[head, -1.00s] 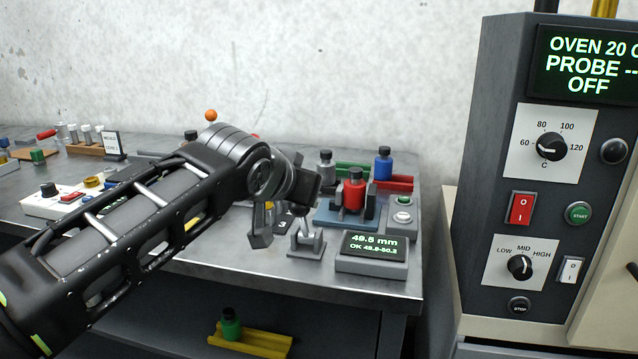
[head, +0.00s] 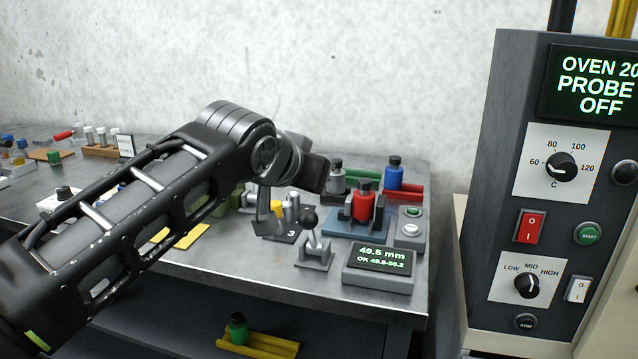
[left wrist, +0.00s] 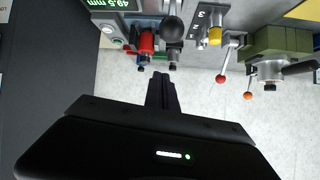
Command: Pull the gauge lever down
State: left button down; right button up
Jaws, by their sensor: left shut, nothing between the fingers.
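The gauge lever (head: 310,218) is a short rod with a black ball knob on a small grey bracket (head: 314,256). It stands raised, beside the gauge display (head: 379,256), which reads 49.5 mm. In the upside-down left wrist view the black knob (left wrist: 172,28) is near the top. My left gripper (left wrist: 161,80) is shut and empty, its dark fingers pointing toward the wall. In the head view its black body is above the knob and apart from it, and the fingers are hidden behind it. My right gripper is out of view.
A red bottle (head: 364,202) stands in a holder behind the display, with a grey bottle (head: 336,177) and a blue bottle (head: 394,173) farther back. A button box (head: 409,232) is at the right. The oven panel (head: 510,130) stands right of the bench.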

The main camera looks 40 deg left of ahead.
pick_arm(q)
jog(key=v, duration=0.5)
jog(key=shift+s+d+r, duration=0.1)
jog(key=shift+r, duration=0.1)
dwell(0.3)
